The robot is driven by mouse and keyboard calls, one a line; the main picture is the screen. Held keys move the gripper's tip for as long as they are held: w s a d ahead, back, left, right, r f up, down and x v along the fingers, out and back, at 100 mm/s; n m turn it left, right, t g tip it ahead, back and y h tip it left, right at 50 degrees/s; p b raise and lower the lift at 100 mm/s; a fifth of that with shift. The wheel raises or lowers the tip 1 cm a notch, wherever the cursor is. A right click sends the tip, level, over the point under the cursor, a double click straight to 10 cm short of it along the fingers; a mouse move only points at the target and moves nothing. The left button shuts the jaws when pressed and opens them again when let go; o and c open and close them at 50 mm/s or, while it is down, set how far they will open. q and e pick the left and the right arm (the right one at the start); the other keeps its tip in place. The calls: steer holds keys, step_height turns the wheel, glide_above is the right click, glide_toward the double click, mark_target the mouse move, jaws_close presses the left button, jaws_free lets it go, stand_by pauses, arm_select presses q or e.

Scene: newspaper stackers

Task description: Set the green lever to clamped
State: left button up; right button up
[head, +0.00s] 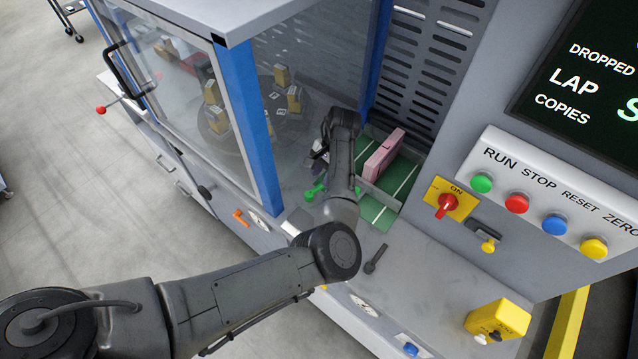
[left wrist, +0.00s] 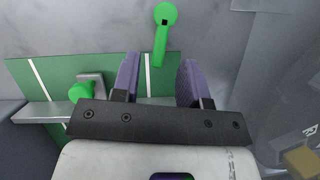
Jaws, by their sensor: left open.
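A green lever (left wrist: 160,45) with a round knob shows in the left wrist view, its shaft running down between my fingers. A green part (head: 315,191) shows beside my wrist in the head view. My left gripper (left wrist: 158,80) is open, with one purple-padded finger on each side of the lever's lower end. I cannot tell whether either pad touches it. In the head view my left gripper (head: 319,158) is mostly hidden by my own arm. A second green knob (left wrist: 82,92) sits on a grey bracket at the left of the wrist view. My right gripper is not in view.
A green striped bed (head: 401,178) holds a pink block (head: 383,154) right of my arm. A blue post (head: 248,125) and clear guard panel stand at left.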

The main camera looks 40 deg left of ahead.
mark_target(317, 187)
arm_select(q)
steer(key=shift+x, duration=1.8)
jaws_close()
